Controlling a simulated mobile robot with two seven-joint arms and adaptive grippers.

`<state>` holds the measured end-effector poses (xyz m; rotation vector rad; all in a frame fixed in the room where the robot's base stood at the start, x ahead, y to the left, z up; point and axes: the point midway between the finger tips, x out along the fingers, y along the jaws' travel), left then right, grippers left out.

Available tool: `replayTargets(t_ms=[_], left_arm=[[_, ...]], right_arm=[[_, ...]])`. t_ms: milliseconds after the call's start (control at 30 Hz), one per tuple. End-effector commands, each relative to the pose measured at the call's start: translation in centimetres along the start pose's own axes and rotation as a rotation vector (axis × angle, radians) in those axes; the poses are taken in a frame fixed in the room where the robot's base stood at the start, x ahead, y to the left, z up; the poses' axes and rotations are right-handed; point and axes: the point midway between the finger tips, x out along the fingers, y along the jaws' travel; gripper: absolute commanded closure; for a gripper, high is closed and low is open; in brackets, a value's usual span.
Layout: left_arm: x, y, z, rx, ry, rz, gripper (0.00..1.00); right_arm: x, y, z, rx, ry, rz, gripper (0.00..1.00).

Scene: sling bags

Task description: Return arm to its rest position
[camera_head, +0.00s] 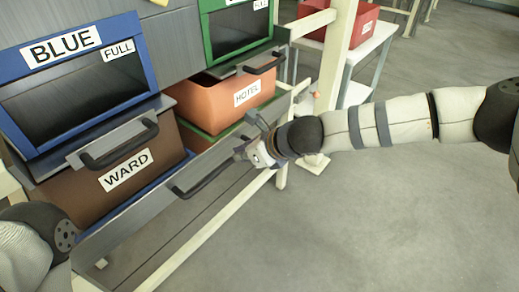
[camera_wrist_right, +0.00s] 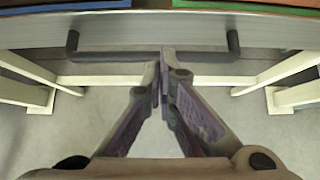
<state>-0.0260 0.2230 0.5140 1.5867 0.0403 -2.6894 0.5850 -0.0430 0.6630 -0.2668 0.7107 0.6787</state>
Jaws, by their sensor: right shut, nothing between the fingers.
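My right arm (camera_head: 385,122) reaches in from the right of the head view, stretched toward the rack. My right gripper (camera_head: 250,148) is at the front of the lower drawer, close to the right end of its dark handle (camera_head: 205,178). In the right wrist view the fingers of the right gripper (camera_wrist_right: 162,62) are together with nothing between them. The handle (camera_wrist_right: 110,56) shows there behind the fingertips; I cannot tell whether they touch it. Part of my left arm (camera_head: 28,248) shows at the lower left of the head view; its gripper is out of frame.
A brown bin (camera_head: 110,170) labelled WARD and an orange bin (camera_head: 225,98) labelled HOTEL sit in the rack beside the gripper. A cream post (camera_head: 335,60) stands just behind the arm. A red bin (camera_head: 362,22) is on a white stand. The floor (camera_head: 370,225) at right is clear.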

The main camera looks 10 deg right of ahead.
Motion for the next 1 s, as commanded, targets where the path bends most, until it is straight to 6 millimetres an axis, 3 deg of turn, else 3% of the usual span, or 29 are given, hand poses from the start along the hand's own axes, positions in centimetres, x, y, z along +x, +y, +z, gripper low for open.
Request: replayTargets(t_ms=[33,200,400,500,567,633,767,800,867,900,1000], left_arm=[[-0.4,0.0,-0.1,0.000,0.009,0.000,0.00],[-0.8,0.0,-0.1,0.000,0.015,0.000,0.00],[-0.9,0.0,-0.1,0.000,0.015,0.000,0.00],[-1.4,0.0,-0.1,0.000,0.024,0.001,0.00],[-2.2,0.0,-0.2,-0.001,0.038,0.001,0.00],[-3.4,0.0,-0.3,-0.001,0.061,0.002,0.00],[-6.0,0.1,-0.8,-0.003,0.113,0.005,0.00],[-6.9,0.1,-1.0,-0.003,0.132,0.006,0.00],[-8.3,0.1,-1.3,-0.004,0.163,0.008,0.00],[-9.2,0.1,-1.5,-0.004,0.186,0.009,0.00],[-11.5,0.2,-2.1,-0.005,0.240,0.011,0.00]], right_arm=[[-1.5,-0.1,0.3,-0.001,-0.002,-0.001,1.00],[-4.2,0.0,0.1,-0.001,-0.001,0.000,1.00],[-4.8,0.1,-0.1,-0.002,0.003,0.002,1.00],[-4.6,2.0,-1.9,-0.087,0.046,0.025,1.00],[-4.5,4.7,-4.9,-0.221,0.108,0.067,1.00],[-5.2,8.7,-9.7,-0.448,0.197,0.145,1.00],[-9.6,15.4,-19.7,-0.929,0.330,0.354,1.00],[-11.7,17.0,-22.6,-1.079,0.357,0.432,1.00],[-15.6,18.8,-26.7,-1.304,0.383,0.561,1.00],[-18.4,19.7,-29.1,-1.448,0.390,0.652,1.00],[-25.4,20.6,-33.6,-1.759,0.375,0.873,1.00]])
